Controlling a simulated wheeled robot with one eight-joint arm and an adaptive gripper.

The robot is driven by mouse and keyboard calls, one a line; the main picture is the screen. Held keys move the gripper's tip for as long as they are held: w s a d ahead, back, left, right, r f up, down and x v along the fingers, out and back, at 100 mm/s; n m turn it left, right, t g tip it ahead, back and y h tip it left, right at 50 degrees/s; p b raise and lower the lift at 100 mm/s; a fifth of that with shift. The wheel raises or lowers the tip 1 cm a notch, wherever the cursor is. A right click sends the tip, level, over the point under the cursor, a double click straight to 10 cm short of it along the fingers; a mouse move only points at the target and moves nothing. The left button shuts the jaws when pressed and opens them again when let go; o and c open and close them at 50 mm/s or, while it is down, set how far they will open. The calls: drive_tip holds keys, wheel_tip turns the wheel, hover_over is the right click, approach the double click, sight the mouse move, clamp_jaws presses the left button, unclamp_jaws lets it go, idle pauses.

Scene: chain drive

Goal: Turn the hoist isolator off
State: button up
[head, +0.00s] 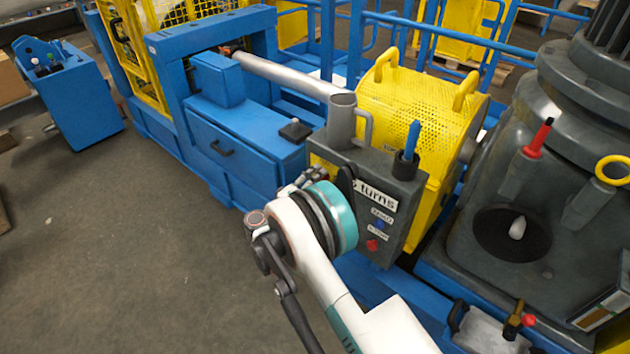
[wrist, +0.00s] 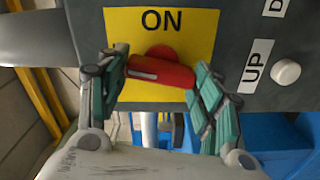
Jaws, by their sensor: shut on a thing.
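The hoist isolator shows in the wrist view as a red handle (wrist: 160,72) on a yellow plate (wrist: 190,24) marked ON. The handle lies nearly level in the picture, its right end slightly lower. My gripper (wrist: 161,76) has one finger at each end of the handle and is shut on it. In the head view my gripper (head: 312,178) is at the left side of a grey control box (head: 405,205); my wrist hides part of the box, and the isolator does not show there.
A white button (wrist: 286,72) beside an UP label is right of the plate. The box's front carries a blue button (head: 380,223) and a red button (head: 373,245). A blue lever (head: 411,140) and a grey cup (head: 341,120) stand on top. Open floor (head: 150,260) lies left.

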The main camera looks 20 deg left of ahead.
drive_tip(key=shift+n, duration=1.2)
drive_tip(key=o, duration=1.1)
drive_tip(key=shift+c, duration=0.2)
drive_tip(key=v, duration=1.2)
drive_tip(key=shift+a+f, duration=0.1)
drive_tip(key=shift+f, duration=0.05)
